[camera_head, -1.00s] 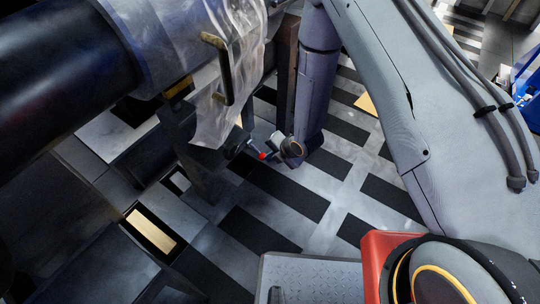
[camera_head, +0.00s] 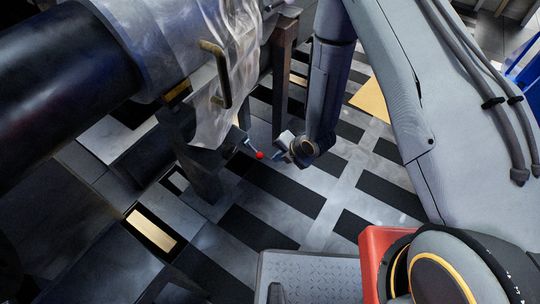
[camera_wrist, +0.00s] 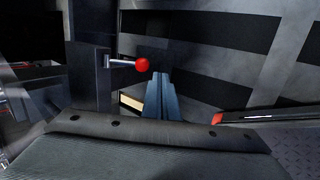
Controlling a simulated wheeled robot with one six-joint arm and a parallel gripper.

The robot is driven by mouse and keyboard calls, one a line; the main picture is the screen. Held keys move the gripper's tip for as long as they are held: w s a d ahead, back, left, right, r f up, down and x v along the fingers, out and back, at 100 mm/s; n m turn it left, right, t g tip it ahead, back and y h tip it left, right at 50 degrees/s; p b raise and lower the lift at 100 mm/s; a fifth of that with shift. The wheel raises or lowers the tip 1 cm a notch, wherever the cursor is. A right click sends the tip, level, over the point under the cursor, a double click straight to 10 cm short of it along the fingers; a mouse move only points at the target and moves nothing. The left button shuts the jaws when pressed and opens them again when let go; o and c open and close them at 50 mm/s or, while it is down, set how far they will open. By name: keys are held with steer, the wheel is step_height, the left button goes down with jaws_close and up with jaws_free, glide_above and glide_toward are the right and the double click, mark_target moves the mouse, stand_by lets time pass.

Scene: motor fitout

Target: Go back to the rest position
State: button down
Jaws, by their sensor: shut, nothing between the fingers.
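My gripper (camera_head: 278,156) hangs low at the end of my arm in the head view, close to the right of a lever with a red ball knob (camera_head: 259,155). A small gap shows between them there. In the wrist view my gripper (camera_wrist: 161,82) has its two fingers together, with nothing seen between them. The red knob (camera_wrist: 142,64) sits on its short metal rod just left of and above the fingertips in that view. No contact shows.
A large dark cylinder (camera_head: 65,85) with clear plastic sheeting (camera_head: 215,110) and a brass handle (camera_head: 218,75) fills the upper left. A dark post (camera_head: 281,75) stands behind my gripper. Open striped floor (camera_head: 300,200) lies below and right. A blue object (camera_head: 525,75) is at the right edge.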

steer(key=s+d+r, duration=0.3)
steer(key=d+r, duration=0.1)
steer(key=d, duration=0.1)
steer(key=shift+s+r, duration=0.35)
steer(key=shift+r, duration=0.05)
steer(key=d+r+m+h, duration=0.5)
steer(key=d+r+m, duration=0.7)
steer(key=r+m, duration=0.3)
steer(key=s+d+r+m+g+p, duration=0.1)
steer(key=s+d+r+m+g, duration=0.3)
steer(key=s+r+m, duration=0.8)
step_height(320, 180, up, 4)
steer(key=m, duration=0.3)
steer(key=shift+s+d, duration=0.15)
steer(key=shift+s, duration=0.25)
